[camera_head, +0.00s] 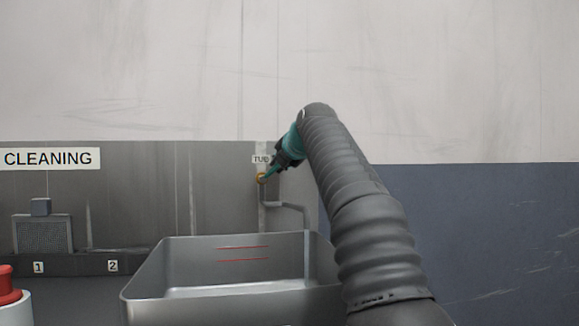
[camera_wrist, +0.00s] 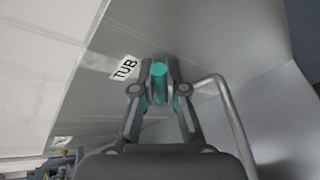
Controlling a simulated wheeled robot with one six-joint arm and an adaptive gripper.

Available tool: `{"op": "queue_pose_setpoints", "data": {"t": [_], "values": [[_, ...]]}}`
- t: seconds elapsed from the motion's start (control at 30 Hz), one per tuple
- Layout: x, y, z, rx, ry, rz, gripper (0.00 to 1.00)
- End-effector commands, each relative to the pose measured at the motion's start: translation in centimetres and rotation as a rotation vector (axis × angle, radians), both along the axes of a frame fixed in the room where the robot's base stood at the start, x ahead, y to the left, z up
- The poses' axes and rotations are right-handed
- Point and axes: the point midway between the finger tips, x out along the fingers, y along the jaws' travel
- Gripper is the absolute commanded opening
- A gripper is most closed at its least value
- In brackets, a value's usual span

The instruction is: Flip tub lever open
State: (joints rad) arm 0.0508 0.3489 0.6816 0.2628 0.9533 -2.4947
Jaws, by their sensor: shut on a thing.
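The tub (camera_head: 150,268) is a grey metal basin with red lines on its inner back wall, standing below the TUB label (camera_head: 261,159). A bent grey pipe (camera_head: 290,206) runs from the wall down into it. The lever's base and angle are hidden.
The pipe (camera_wrist: 232,118) passes close to the right of my gripper in the wrist view. A CLEANING sign (camera_head: 48,158), a mesh-fronted fixture (camera_head: 42,234) and a red-topped white container (camera_head: 10,287) are at the left. The blue wall panel at right is clear.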

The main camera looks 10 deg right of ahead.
Motion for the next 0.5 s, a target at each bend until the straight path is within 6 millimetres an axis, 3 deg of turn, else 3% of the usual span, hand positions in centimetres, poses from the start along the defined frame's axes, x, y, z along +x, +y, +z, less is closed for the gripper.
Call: {"op": "queue_pose_setpoints", "data": {"t": [0.5], "values": [[0.01,0.59,0.12,-0.037,0.001,0.006,0.0]]}}
